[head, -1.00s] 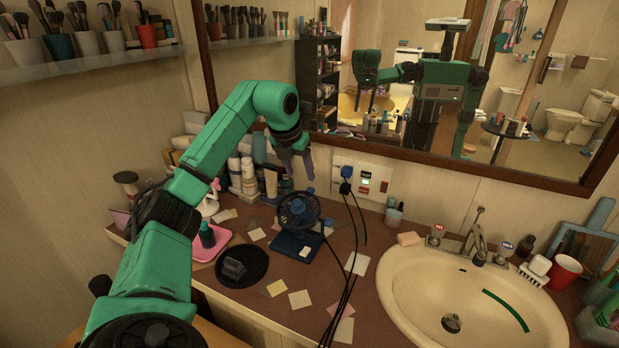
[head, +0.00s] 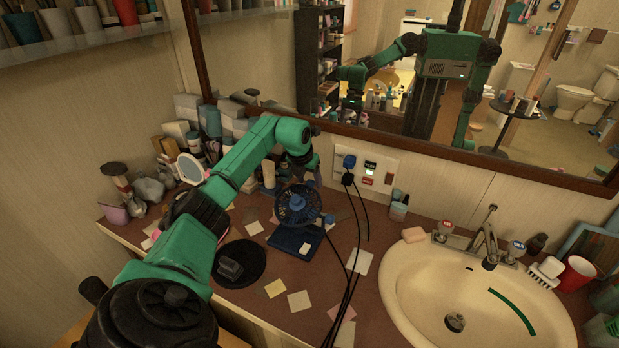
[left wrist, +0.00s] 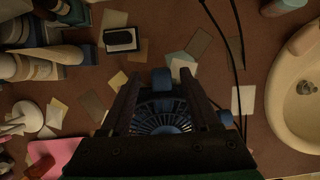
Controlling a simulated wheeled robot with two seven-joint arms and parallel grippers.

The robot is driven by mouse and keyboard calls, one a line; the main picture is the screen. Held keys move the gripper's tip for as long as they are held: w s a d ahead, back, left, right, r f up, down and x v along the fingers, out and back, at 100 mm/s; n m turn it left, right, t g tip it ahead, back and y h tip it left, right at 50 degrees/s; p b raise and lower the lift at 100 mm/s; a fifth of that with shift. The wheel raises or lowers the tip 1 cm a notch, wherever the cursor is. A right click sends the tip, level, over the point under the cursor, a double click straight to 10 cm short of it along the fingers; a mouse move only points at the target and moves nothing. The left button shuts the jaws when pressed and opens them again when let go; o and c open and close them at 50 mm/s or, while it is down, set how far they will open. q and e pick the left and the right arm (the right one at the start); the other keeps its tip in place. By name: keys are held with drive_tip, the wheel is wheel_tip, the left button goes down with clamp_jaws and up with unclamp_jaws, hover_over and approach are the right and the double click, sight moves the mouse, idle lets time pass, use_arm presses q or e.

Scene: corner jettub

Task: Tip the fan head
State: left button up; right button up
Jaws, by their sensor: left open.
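The small dark-blue desk fan stands upright on the brown counter. Its round caged head (head: 297,205) sits above a flat square base (head: 296,241) in the head view. My left gripper (head: 313,178) points down right at the top and back of the fan head, partly hidden there. In the left wrist view the two dark fingers of my left gripper (left wrist: 163,88) are spread apart, with the blue fan cage (left wrist: 160,122) seen between and below them. Nothing is gripped; whether a finger touches the cage I cannot tell. My right gripper is not directly seen.
Black cables (head: 352,260) run down just right of the fan from the wall outlet (head: 366,170). Bottles crowd the counter behind my left arm. A round black mat (head: 240,278) lies front-left of the fan, and the sink (head: 400,290) is on the right.

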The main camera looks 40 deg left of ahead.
use_arm(q)
drive_tip(key=shift+d+f, duration=0.1)
drive_tip(key=shift+d, duration=0.05)
clamp_jaws()
idle(1.4)
